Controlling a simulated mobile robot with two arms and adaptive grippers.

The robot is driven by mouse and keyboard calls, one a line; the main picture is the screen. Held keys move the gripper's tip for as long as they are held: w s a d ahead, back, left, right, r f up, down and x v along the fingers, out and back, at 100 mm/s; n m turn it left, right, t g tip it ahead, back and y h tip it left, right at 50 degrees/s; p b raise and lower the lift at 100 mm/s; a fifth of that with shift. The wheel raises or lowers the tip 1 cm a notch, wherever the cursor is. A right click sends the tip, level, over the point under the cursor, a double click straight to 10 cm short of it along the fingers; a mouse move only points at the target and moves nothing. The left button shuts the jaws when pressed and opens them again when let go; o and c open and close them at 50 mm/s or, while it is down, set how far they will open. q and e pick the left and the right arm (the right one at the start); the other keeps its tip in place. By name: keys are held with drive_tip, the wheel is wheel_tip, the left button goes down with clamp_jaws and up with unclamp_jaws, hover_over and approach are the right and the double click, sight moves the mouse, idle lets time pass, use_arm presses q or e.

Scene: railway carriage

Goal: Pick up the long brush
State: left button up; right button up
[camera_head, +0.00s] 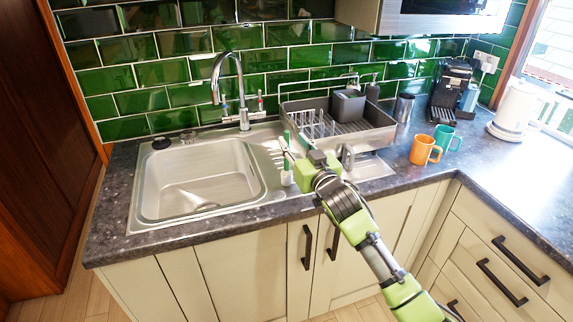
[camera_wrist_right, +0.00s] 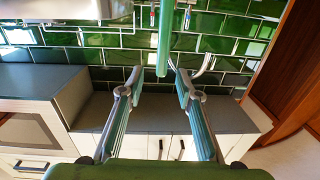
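The long brush (camera_head: 287,178) stands roughly upright at the right edge of the sink, with a white lower end and a thin green and white upper part. My right gripper (camera_head: 296,152) is just right of it and partly covers that area. In the right wrist view the gripper (camera_wrist_right: 159,84) is open, with its two fingers spread apart. A teal upright bar (camera_wrist_right: 163,38), apparently the brush handle, shows between and beyond the fingertips. I cannot tell whether it touches a finger. My left gripper is in neither view.
A steel sink (camera_head: 150,190) with a tall tap (camera_head: 241,95) lies left. A grey dish rack (camera_head: 365,140) stands behind my gripper. An orange mug (camera_head: 422,150), a teal mug (camera_head: 444,137), a coffee machine (camera_head: 450,88) and a white kettle (camera_head: 513,110) stand right.

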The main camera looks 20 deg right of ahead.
sight(288, 137)
drive_tip(key=shift+w, duration=0.2)
drive_tip(key=shift+w+p, duration=0.3)
drive_tip(key=shift+w, duration=0.05)
drive_tip(key=shift+w+a+f+p, duration=0.15)
drive_tip(key=shift+w+a+p, duration=0.1)
drive_tip(key=shift+w, duration=0.8)
drive_tip(key=shift+w+a+f+p, duration=0.1)
drive_tip(key=shift+w+p, duration=0.15)
drive_tip(key=shift+w, duration=0.75)
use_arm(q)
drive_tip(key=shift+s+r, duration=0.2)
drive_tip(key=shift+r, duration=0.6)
use_arm(e)
clamp_jaws()
